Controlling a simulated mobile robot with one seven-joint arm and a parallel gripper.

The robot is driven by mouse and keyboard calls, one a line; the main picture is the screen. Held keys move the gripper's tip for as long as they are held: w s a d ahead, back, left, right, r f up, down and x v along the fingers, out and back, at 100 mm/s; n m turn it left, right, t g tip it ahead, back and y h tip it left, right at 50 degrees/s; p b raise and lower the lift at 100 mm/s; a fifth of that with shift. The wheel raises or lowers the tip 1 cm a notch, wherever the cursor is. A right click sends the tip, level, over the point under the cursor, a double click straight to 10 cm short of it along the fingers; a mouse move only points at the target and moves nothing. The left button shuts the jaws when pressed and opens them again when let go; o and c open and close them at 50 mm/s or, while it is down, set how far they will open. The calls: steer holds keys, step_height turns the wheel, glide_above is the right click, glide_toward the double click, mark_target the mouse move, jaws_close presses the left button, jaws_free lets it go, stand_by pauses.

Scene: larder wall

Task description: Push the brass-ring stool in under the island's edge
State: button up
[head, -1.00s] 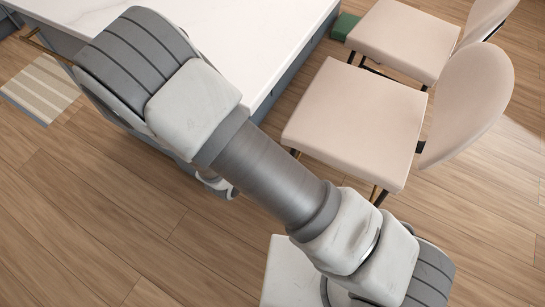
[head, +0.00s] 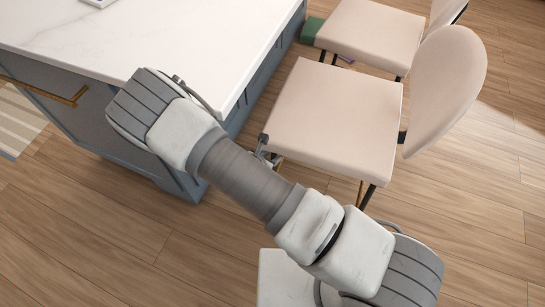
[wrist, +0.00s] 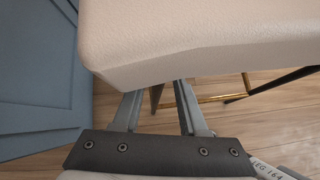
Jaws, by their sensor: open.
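The near stool (head: 335,115) has a pale beige seat, a rounded back and dark legs, with brass showing low down. In the wrist view its seat edge (wrist: 190,45) fills the top, and a brass bar (wrist: 215,99) of its footrest shows below. The stool stands to the right of the island (head: 195,35), with floor between seat and island. My gripper (wrist: 158,98) is open and empty, its fingertips at the lower edge of the seat corner; I cannot tell whether they touch. In the head view my gripper (head: 266,150) is at the seat's left near corner, partly behind my arm.
A second beige stool (head: 370,35) stands just beyond the near one. A green box (head: 313,30) lies on the floor by the island's far side. A striped mat (head: 18,125) is at far left. The wooden floor (head: 460,220) in front is clear.

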steer(key=shift+x, duration=0.8)
jaws_close()
stand_by(1.0)
